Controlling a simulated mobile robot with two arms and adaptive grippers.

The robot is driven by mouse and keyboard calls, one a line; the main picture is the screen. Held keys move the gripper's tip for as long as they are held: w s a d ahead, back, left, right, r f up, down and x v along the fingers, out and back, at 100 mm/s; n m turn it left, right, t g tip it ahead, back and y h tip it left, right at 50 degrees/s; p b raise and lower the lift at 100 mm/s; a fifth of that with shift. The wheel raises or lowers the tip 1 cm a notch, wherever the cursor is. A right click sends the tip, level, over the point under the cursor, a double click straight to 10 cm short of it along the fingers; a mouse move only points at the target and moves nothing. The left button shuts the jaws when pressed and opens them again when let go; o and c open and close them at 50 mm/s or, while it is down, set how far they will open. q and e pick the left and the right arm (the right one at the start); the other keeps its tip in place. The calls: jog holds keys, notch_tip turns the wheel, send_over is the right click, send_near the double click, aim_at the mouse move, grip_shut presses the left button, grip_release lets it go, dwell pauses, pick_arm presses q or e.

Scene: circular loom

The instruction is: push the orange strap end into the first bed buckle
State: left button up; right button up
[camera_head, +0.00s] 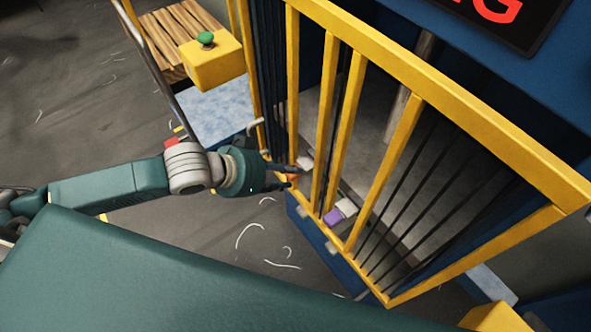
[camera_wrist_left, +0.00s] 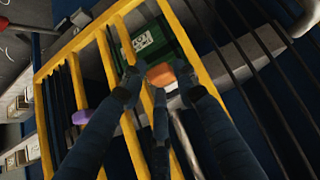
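My left gripper (camera_head: 293,174) is at the yellow barred gate, with its dark fingers pointing at the bars. In the left wrist view the orange strap end (camera_wrist_left: 160,74) sits between the fingertips, and the fingers look closed on it. A yellow bar crosses close to the left finger, so the contact there is partly hidden. A pale piece lies just past the fingertips in the head view (camera_head: 307,163); I cannot tell whether it is the first bed buckle. A purple piece (camera_head: 333,216) with a white part lies farther right behind the bars. My right gripper is not in view.
The yellow gate (camera_head: 359,85) has upright bars with narrow gaps. Dark cords (camera_head: 420,190) run behind it at right. A green labelled box (camera_wrist_left: 148,42) lies beyond the fingertips. A yellow box with a green button (camera_head: 212,66) stands behind my left arm. Open floor lies at left.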

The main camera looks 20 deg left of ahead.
pick_arm(q)
jog(key=shift+r, duration=0.1)
grip_shut()
jog(key=shift+s+a+p, duration=0.25)
jog(key=shift+p, duration=0.05)
jog(key=shift+s, duration=0.1)
jog(key=s+a+p, duration=0.1)
jog(key=s, duration=0.1)
jog(key=s+a, duration=0.1)
jog(key=a, duration=0.1)
jog(key=shift+s+p, duration=0.4)
jog(key=shift+w, duration=0.1)
